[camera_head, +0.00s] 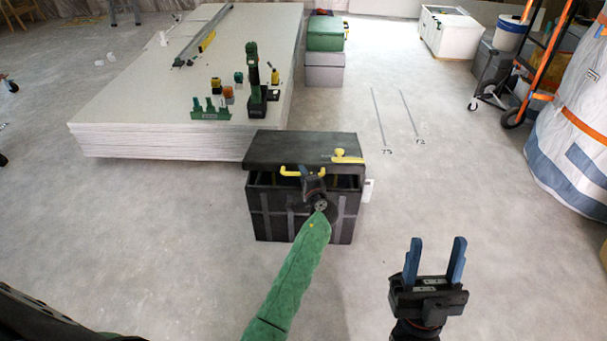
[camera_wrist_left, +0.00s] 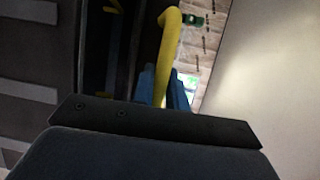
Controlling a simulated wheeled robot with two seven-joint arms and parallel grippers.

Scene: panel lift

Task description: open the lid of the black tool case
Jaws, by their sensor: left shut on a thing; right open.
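The black tool case (camera_head: 273,217) stands on the floor in front of the panel stack. Its lid (camera_head: 290,148) is slightly raised at the front, with a dark gap between lid and box. A yellow handle (camera_head: 290,173) runs along the lid's front edge; it also shows in the left wrist view (camera_wrist_left: 168,50). My left gripper (camera_head: 313,174) is shut on the yellow handle, its blue fingers (camera_wrist_left: 160,88) on either side of the bar. The green-sleeved left arm hides part of the case front. My right gripper (camera_head: 434,262) is open and empty above the floor at the right.
A stack of light panels (camera_head: 150,110) with tools on top stands behind and left of the case. Green and grey boxes (camera_head: 325,68) stand further back. A cart with an orange frame (camera_head: 545,65) and a wrapped bundle (camera_head: 575,140) are at right. Floor right of the case is clear.

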